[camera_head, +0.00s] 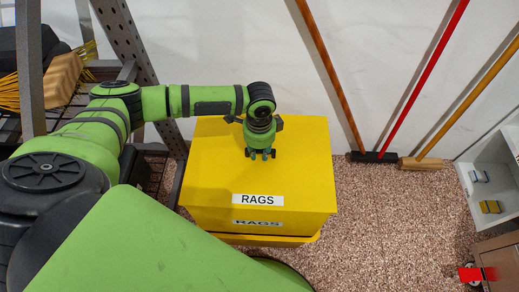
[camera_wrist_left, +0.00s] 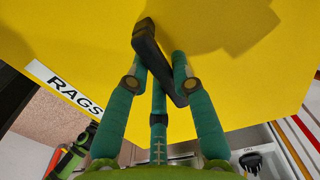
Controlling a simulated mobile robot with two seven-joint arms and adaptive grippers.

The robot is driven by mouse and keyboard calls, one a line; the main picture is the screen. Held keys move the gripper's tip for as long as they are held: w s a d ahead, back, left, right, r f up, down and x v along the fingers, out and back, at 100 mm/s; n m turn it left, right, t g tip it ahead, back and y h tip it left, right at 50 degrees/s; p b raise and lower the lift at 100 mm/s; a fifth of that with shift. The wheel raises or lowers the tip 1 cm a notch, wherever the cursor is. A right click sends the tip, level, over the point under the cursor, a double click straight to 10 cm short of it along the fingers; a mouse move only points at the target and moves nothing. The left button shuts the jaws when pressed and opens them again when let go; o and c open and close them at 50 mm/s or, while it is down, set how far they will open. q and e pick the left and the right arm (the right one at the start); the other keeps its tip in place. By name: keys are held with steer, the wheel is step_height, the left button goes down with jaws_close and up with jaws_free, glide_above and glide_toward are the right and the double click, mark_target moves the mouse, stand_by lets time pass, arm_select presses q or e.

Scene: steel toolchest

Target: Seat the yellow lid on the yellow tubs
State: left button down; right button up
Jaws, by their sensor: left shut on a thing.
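The yellow lid (camera_head: 225,160) is a broad flat panel with a white RAGS label near its front edge. In the left wrist view the lid (camera_wrist_left: 75,35) fills the top, with a black handle (camera_wrist_left: 150,45) on it. My left gripper (camera_head: 260,154) points down at the lid's middle and is shut on that handle. In the left wrist view its green fingers (camera_wrist_left: 160,75) are around the handle. The yellow tubs (camera_head: 210,221) show below the lid's front edge, with a shadowed RAGS label. I cannot tell whether the lid touches them. My right gripper is not in view.
A grey metal rack (camera_head: 128,45) stands at the left, close to my left arm. Several brooms, one with a red handle (camera_head: 425,75), lean on the back wall. A white shelf unit (camera_head: 480,160) stands at the right. Pebbled floor (camera_head: 375,220) is clear right of the tubs.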

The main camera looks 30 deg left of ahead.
arm_select(q)
steer(key=shift+f+p, duration=0.4)
steer(key=shift+p, duration=0.25)
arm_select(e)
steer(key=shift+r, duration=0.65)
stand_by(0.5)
arm_select(q)
steer(key=shift+c, duration=2.1)
jaws_free()
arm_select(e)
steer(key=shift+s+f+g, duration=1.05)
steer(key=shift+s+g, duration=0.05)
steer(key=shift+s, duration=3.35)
arm_select(q)
steer(key=shift+r+p, duration=1.55)
steer(key=shift+p, duration=0.25)
step_height(320, 180, up, 5)
steer(key=p, duration=0.5)
steer(key=shift+p, duration=0.35)
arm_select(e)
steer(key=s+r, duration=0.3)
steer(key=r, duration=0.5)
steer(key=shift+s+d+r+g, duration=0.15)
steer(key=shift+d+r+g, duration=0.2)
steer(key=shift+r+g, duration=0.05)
